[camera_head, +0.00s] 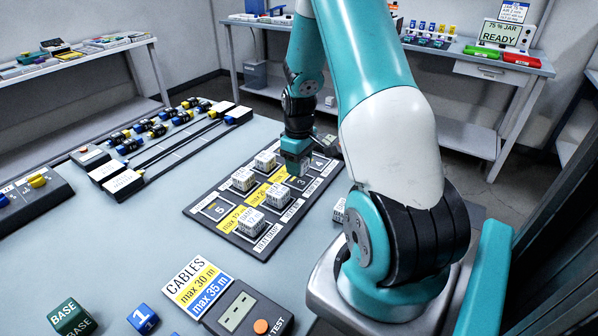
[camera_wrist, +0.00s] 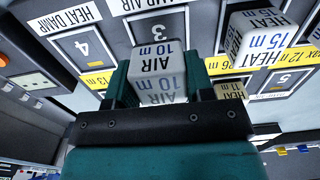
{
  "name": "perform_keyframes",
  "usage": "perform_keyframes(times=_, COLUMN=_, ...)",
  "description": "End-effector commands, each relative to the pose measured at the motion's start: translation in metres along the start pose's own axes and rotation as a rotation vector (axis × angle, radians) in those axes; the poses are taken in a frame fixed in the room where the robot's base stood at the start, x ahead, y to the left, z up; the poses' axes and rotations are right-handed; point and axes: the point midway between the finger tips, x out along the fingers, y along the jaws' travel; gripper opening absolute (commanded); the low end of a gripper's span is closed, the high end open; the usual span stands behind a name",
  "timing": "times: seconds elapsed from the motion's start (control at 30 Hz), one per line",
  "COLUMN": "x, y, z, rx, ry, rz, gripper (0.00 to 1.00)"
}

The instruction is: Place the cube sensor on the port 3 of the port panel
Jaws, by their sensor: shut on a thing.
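My gripper (camera_head: 296,168) is over the far right part of the dark port panel (camera_head: 207,210). In the wrist view my gripper (camera_wrist: 160,85) is shut on a white cube sensor (camera_wrist: 158,68) marked AIR 10 m, one finger on each side. The square marked 3 (camera_head: 300,183) shows beside the gripper in the head view. In the wrist view, the port marked 4 (camera_wrist: 85,47) is left of the cube and looks empty. Whether the held cube touches the panel cannot be told.
Several white cubes stand on other ports, including a HEAT 15 m cube (camera_wrist: 254,38) right of the held one. A tester (camera_head: 243,312), a CABLES card (camera_head: 197,283) and a blue cube (camera_head: 143,318) lie in front. Racks of connectors (camera_head: 150,131) stand at left.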

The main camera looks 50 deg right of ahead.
Motion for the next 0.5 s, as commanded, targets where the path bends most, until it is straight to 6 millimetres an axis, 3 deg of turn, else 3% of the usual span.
perform_keyframes(times=0.2, x=0.03, y=-0.001, z=0.001, rx=0.0, ry=-0.003, rz=-0.002, gripper=0.24)
perform_keyframes(times=0.5, x=0.033, y=0.0, z=0.0, rx=0.0, ry=-0.001, rz=-0.001, gripper=0.24)
